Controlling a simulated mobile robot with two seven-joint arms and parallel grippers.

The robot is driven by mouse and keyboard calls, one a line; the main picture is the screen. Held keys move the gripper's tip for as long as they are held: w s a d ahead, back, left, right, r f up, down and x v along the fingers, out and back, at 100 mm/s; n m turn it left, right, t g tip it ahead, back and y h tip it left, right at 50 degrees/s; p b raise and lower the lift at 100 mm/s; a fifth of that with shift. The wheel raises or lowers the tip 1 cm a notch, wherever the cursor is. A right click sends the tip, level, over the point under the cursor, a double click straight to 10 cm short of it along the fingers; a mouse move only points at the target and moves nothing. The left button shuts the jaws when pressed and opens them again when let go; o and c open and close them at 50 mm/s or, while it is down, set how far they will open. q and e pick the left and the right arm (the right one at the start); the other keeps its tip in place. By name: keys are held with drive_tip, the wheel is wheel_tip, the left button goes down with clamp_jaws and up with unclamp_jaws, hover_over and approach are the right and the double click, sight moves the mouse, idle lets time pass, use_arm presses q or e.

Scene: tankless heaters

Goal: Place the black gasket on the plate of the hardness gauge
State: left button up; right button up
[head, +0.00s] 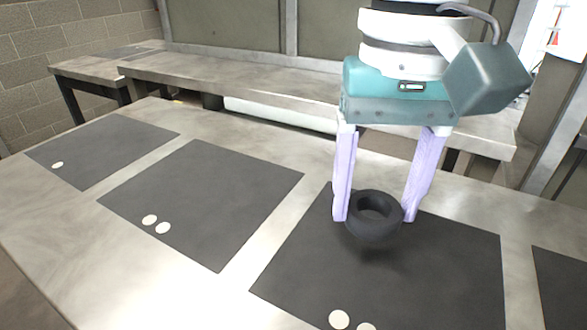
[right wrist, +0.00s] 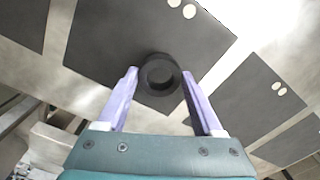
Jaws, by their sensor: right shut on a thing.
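The black gasket (head: 372,229) is a thick dark ring with a round hole. My right gripper (head: 374,218) is shut on it, with one pale purple finger on each side and the arm coming from above. The gasket appears held a little above a dark mat, with a dark shadow below it. In the right wrist view the gasket (right wrist: 143,76) sits between the tips of the right gripper (right wrist: 160,73). No hardness gauge or plate shows in either view. My left gripper is not in view.
The metal table (head: 60,230) carries several flat dark mats, including one at the left (head: 105,150), one in the middle (head: 205,200) and one under the gasket (head: 440,275). The mats bear small white dots and are otherwise bare. Another metal bench (head: 230,82) stands behind.

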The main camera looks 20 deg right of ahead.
sight(369, 229)
wheel_tip(369, 229, down, 5)
drive_tip(key=shift+r+b, duration=0.2)
drive_tip(key=shift+b, duration=0.5)
drive_tip(key=o, duration=1.3)
drive_tip(key=shift+o, duration=0.2)
